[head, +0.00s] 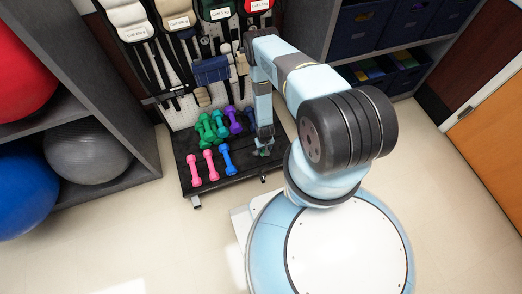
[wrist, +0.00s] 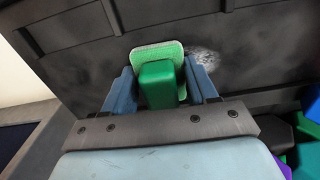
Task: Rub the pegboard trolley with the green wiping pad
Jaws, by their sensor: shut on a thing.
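The pegboard trolley (head: 183,117) stands upright at the back in the head view, with a black base tray; the dark tray surface (wrist: 75,75) fills much of the wrist view. A pale, whitish smudge (wrist: 207,60) lies on that surface, just right of the pad. My gripper (head: 263,147) is over the right part of the tray. In the wrist view its blue fingers are shut on the green block handle of the wiping pad (wrist: 158,52). The pad's pale green face is at the dark surface; I cannot tell whether it touches. In the head view the pad is mostly hidden.
Several coloured dumbbells (head: 211,160) lie on the tray left of my gripper; some show at the wrist view's lower right (wrist: 308,130). Cuffs and straps (head: 128,20) hang on the pegboard. A shelf with balls (head: 88,150) stands left, a bin shelf (head: 355,28) right.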

